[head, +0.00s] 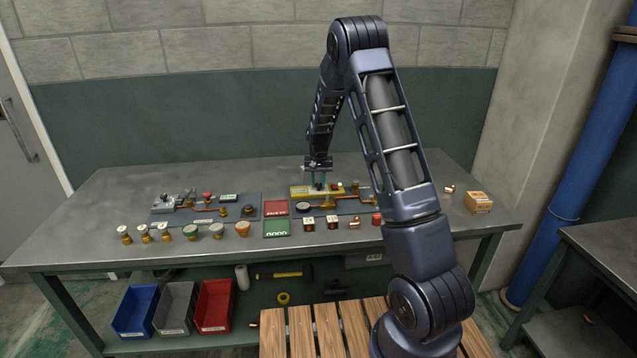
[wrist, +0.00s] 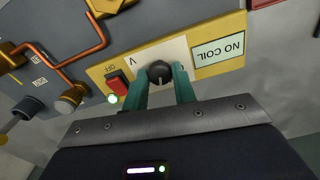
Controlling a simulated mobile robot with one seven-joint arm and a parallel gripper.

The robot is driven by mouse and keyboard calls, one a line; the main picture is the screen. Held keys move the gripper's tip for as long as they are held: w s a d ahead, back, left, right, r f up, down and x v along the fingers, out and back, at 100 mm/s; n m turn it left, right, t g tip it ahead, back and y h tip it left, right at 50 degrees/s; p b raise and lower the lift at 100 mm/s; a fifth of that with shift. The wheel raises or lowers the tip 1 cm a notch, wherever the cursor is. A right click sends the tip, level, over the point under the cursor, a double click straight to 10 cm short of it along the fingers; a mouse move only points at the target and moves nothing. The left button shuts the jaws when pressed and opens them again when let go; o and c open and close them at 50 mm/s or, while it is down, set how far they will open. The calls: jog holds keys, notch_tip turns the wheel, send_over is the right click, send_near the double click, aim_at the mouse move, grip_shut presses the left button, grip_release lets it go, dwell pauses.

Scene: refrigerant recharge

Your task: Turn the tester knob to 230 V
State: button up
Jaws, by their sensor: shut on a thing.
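The tester is a yellow box (head: 304,192) on the right-hand board of the bench. In the wrist view its yellow panel (wrist: 207,71) carries a round black knob (wrist: 159,73) on a white plate marked "V". My gripper (wrist: 160,82) has its two green fingers on either side of the knob, shut on it. The knob's white pointer line faces toward my gripper; the scale marks are mostly hidden. A display (wrist: 218,51) reads "NO COIL". A red switch (wrist: 117,84) marked "OFF" sits beside the knob, with a lit green lamp (wrist: 112,99) near it.
Copper pipe (wrist: 83,54) and brass fittings (wrist: 70,98) lie close to the tester. A red tray (head: 276,208) and a green tray (head: 276,229) stand left of it. The bench's far left is clear.

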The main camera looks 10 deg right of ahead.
aim_at(319, 184)
jog(key=m, duration=0.4)
jog(key=shift+m, duration=0.3)
jog(key=m, duration=0.4)
jog(key=shift+m, duration=0.3)
jog(key=o, duration=1)
notch_tip(319, 184, up, 11)
jog(key=shift+f, duration=0.1)
